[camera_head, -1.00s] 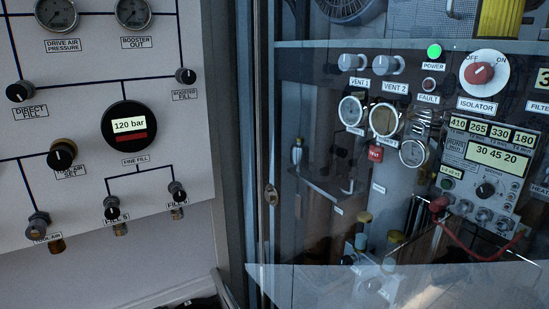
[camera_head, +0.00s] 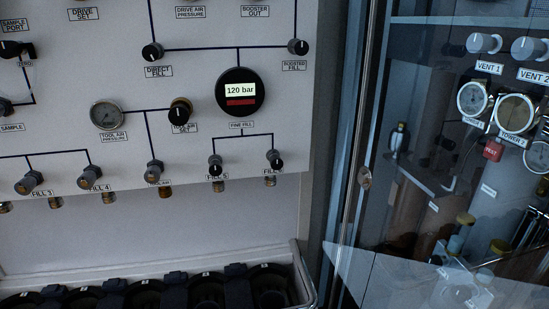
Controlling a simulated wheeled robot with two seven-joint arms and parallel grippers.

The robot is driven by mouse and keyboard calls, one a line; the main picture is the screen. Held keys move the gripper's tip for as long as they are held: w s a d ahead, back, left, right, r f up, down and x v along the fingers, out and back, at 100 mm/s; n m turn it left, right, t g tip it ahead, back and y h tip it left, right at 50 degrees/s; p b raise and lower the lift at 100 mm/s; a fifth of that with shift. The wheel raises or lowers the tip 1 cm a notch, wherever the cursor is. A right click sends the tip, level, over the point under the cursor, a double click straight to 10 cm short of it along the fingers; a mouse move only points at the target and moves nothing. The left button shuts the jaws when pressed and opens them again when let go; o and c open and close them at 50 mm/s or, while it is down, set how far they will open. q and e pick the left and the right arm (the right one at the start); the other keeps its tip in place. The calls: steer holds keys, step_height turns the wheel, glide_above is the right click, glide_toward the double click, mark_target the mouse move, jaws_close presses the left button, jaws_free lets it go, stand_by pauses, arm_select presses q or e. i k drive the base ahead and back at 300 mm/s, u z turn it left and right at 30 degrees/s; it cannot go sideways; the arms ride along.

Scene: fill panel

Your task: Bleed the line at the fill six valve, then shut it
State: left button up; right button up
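The fill six valve (camera_head: 275,158) is the rightmost small black knob at the lower right of the white panel, under the fine fill display. Its label reads FILL, with the number too small to read. A brass fitting (camera_head: 270,181) hangs under it. The fill 5 valve (camera_head: 215,162) sits just to its left on the same branch line. The round fine fill gauge (camera_head: 240,93) above reads 120 bar. Neither of my grippers is in view.
A black rack with several round sockets (camera_head: 145,298) stands below the panel. To the right is a glass-fronted cabinet with gauges (camera_head: 516,113) and a metal door frame (camera_head: 347,150). The space in front of the panel's lower edge is clear.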

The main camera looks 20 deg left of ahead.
mark_target(276, 163)
steer(key=z, duration=0.65)
steer(key=k, duration=1)
steer(key=u, duration=0.1)
